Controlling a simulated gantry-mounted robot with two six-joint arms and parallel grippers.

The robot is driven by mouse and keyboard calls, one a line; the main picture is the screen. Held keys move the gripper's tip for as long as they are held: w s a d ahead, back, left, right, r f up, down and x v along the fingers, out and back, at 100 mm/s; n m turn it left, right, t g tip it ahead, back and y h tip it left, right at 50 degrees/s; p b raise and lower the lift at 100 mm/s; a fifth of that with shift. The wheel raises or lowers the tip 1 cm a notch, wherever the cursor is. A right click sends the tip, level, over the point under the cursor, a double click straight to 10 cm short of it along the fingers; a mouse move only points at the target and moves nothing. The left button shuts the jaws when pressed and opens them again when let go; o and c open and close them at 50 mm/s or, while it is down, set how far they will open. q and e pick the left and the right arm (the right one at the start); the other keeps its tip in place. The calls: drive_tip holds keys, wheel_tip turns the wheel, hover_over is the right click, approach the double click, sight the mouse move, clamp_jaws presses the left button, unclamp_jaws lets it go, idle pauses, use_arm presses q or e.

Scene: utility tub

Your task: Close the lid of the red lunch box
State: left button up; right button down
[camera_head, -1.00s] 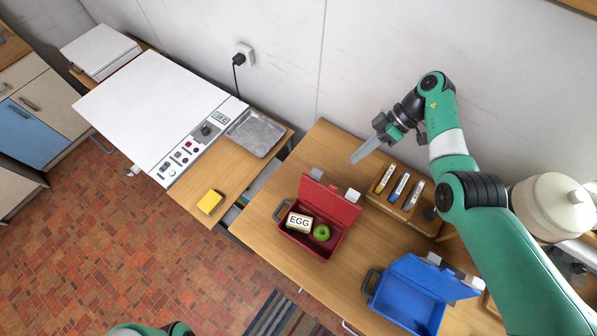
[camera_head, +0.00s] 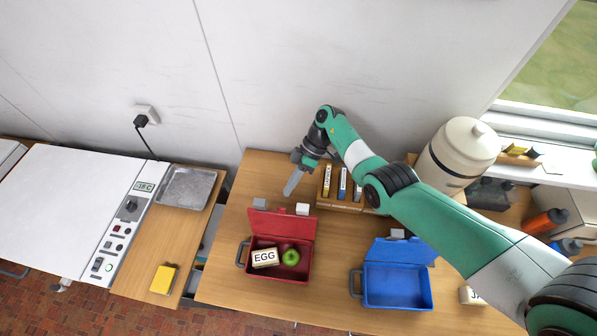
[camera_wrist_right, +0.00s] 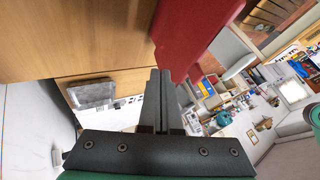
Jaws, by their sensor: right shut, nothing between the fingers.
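The red lunch box (camera_head: 279,275) stands on the wooden table with its lid (camera_head: 284,223) open, tilted up at the back. A box labelled EGG (camera_head: 265,258) and a green apple (camera_head: 290,257) lie inside. My right gripper (camera_head: 289,191) is shut and empty, pointing down just behind the raised lid, apart from it in the head view. In the right wrist view the shut fingers (camera_wrist_right: 158,75) show beside a red surface of the lunch box (camera_wrist_right: 190,35). My left gripper is not in view.
A blue lunch box (camera_head: 398,286) with an open lid stands to the right. A wooden rack with several small packages (camera_head: 344,184) is close right of my right gripper. A metal tray (camera_head: 187,188) and yellow sponge (camera_head: 163,279) lie left. A white canister (camera_head: 463,150) stands back right.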

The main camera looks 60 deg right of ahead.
drive_tip(key=a+p, duration=0.1)
drive_tip(key=s+a+p, duration=0.2)
drive_tip(key=shift+a+r, duration=0.25)
drive_tip(key=shift+a, duration=0.1)
drive_tip(key=shift+p, duration=0.35)
